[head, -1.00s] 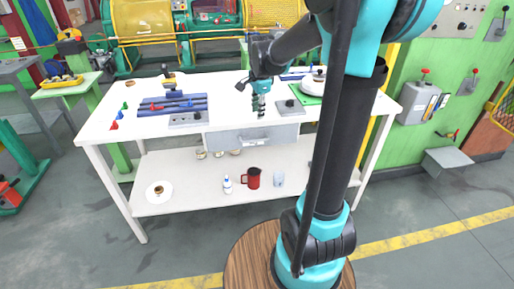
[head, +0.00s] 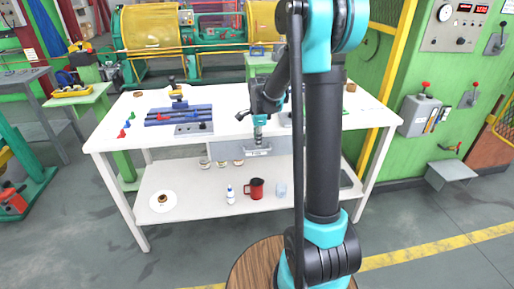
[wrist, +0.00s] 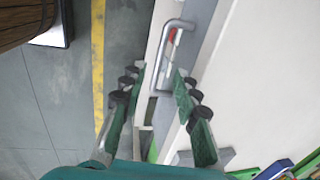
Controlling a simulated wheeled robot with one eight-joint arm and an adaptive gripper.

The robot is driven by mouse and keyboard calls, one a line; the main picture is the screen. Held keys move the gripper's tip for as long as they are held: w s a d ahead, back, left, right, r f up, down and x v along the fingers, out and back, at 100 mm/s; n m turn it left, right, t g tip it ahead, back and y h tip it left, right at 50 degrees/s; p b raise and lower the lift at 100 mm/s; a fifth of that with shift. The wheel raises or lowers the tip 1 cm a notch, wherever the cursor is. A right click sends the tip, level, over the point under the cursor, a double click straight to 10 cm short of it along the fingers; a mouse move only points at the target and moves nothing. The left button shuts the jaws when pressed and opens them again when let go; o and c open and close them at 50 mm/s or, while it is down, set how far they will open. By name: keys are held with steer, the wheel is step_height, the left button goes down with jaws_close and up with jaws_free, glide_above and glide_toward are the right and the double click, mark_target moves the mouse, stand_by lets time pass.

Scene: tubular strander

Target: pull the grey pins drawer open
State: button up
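The grey drawer (head: 222,150) hangs under the white table's front edge, and its front looks close to flush with the table. My gripper (head: 258,139) is in front of it, pointing down, and hides part of the front. The drawer's metal bar handle (wrist: 164,58) lies just beyond the fingertips, roughly in line with the gap. I cannot tell whether a finger touches it. A small red mark shows by the handle.
The white table (head: 115,133) carries a blue rack (head: 180,115) and small coloured pieces. Its lower shelf (head: 205,205) holds a red mug (head: 256,188), a white bottle (head: 230,194) and several small cans.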

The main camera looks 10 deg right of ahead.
mark_target(257, 151)
steer(key=shift+w+f, duration=0.25)
steer(key=shift+f, duration=1.1)
steer(key=shift+w+f, duration=0.2)
steer(key=shift+f, duration=1.1)
jaws_close()
